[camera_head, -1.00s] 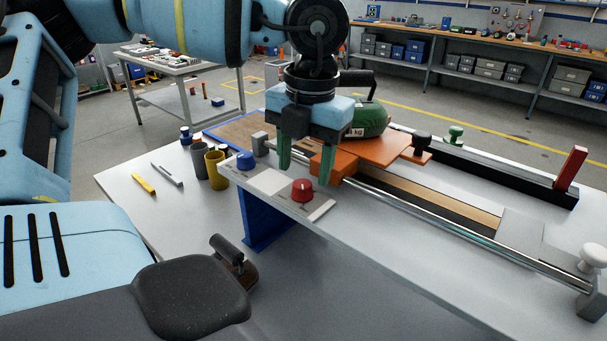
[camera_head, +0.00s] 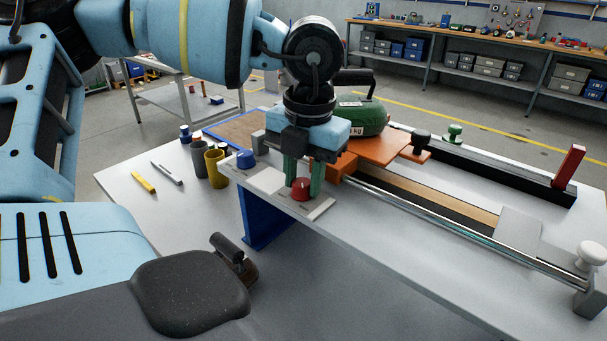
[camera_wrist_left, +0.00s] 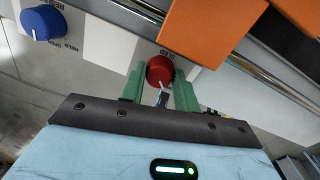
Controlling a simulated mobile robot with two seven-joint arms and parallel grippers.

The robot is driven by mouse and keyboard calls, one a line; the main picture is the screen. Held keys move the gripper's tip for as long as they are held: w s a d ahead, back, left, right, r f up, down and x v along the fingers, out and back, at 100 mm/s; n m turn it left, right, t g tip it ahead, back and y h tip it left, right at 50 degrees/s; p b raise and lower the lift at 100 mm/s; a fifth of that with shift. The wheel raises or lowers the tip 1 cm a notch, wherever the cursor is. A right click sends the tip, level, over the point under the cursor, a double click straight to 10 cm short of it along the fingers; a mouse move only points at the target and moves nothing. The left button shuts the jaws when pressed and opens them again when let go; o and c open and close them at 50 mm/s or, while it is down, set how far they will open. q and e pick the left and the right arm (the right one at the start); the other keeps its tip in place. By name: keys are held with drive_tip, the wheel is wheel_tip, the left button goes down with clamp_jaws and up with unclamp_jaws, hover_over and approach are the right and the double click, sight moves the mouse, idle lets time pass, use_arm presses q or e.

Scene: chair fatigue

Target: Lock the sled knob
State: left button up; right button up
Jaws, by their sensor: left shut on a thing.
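The red sled knob (camera_head: 300,194) has a white pointer line and sits on a pale panel (camera_head: 268,181) at the near edge of the table. My left gripper (camera_head: 303,183) points down over it, its green fingers around the knob. In the left wrist view the red knob (camera_wrist_left: 159,69) lies between the two green fingers, which are shut on its sides. The white pointer faces toward the gripper there. The orange sled (camera_head: 375,151) stands just behind on its rails. My right gripper is not in view.
A blue knob (camera_head: 245,159) is on the same panel, left of the red one. A green weight (camera_head: 362,116) rests on the sled. Yellow (camera_head: 215,168) and grey (camera_head: 199,157) cups stand to the left. A chrome rail (camera_head: 440,218) runs to the right.

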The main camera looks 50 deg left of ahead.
use_arm(q)
drive_tip(key=shift+m, duration=0.3)
drive_tip(key=shift+f+m+b, duration=0.15)
drive_tip(key=shift+m+b, duration=0.65)
drive_tip(key=shift+b, duration=0.05)
drive_tip(key=shift+m+b, duration=0.5)
drive_tip(key=shift+m, duration=0.4)
drive_tip(key=m+b, duration=0.1)
drive_tip(key=m, duration=0.1)
drive_tip(key=shift+m, duration=0.3)
drive_tip(key=m+b, duration=0.2)
drive_tip(key=m, duration=0.3)
drive_tip(key=shift+s+t, duration=0.1)
drive_tip(key=shift+t, duration=0.3)
drive_tip(key=m, duration=0.4)
drive_tip(key=shift+m+b, duration=0.3)
drive_tip(key=shift+m+h, duration=0.3)
drive_tip(key=shift+m, duration=0.5)
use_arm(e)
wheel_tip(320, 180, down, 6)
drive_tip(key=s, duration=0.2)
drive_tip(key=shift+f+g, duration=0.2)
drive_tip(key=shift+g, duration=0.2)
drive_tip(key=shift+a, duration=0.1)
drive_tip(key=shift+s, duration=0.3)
